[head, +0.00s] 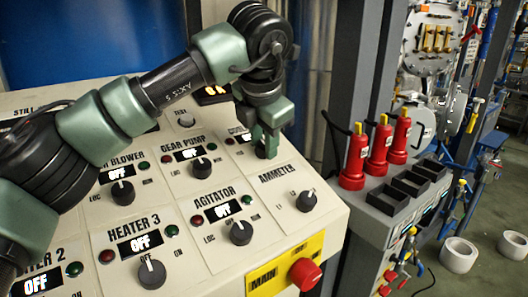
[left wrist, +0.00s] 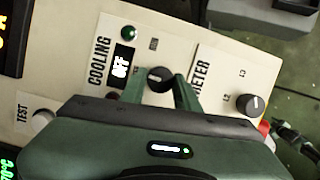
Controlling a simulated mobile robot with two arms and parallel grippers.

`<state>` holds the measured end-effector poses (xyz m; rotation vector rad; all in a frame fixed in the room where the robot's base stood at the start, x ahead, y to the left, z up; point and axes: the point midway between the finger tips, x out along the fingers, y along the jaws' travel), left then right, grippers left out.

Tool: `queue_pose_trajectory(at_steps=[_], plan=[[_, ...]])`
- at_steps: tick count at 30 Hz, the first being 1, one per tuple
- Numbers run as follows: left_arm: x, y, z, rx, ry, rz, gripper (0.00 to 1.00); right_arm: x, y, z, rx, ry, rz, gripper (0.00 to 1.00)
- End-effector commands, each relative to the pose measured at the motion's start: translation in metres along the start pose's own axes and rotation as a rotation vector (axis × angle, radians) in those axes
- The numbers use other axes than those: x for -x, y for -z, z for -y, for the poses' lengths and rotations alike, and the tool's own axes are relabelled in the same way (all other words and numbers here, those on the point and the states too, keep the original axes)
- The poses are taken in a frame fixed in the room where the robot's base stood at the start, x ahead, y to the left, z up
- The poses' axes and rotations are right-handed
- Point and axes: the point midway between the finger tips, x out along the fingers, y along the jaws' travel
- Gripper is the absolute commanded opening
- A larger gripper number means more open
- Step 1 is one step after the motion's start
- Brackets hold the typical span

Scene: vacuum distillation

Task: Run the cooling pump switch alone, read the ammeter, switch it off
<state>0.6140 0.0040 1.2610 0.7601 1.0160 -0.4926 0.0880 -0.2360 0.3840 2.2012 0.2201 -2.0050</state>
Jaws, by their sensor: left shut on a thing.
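My left gripper (head: 267,148) reaches down onto the cooling pump section of the sloped control panel. Its fingers are shut on the black cooling pump knob (left wrist: 159,78); in the head view the gripper hides this knob. The cooling pump display (left wrist: 122,63) reads OFF, with a green lamp (left wrist: 128,32) beside it. The black ammeter selector knob (head: 306,199) stands untouched to the right of the gripper and also shows in the left wrist view (left wrist: 248,103). An orange-lit display (head: 213,93) is partly hidden behind my arm, its digits unreadable. My right gripper is not in view.
The gear pump (head: 202,168), agitator (head: 241,232) and heater 3 (head: 152,272) knobs sit near, their displays reading OFF. A red main button (head: 304,274) is at the front corner.

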Motion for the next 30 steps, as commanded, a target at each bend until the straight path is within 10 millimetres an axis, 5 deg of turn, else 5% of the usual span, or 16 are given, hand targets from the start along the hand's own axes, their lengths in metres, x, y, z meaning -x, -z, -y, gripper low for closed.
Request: queue_pose_trajectory(at_steps=[21,22,24,30], plan=[[-0.0029,0.0022,0.0025,0.069,-0.016,-0.008,0.00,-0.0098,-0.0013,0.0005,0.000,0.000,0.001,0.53],[-0.0030,0.0022,0.0026,0.069,-0.016,-0.008,0.37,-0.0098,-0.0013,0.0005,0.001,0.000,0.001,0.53],[-0.0029,0.0021,0.0024,0.069,-0.016,-0.008,0.53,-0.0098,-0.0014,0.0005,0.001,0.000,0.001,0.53],[-0.0015,0.0011,0.0017,0.069,-0.018,-0.003,0.53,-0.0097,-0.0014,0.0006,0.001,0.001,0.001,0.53]])
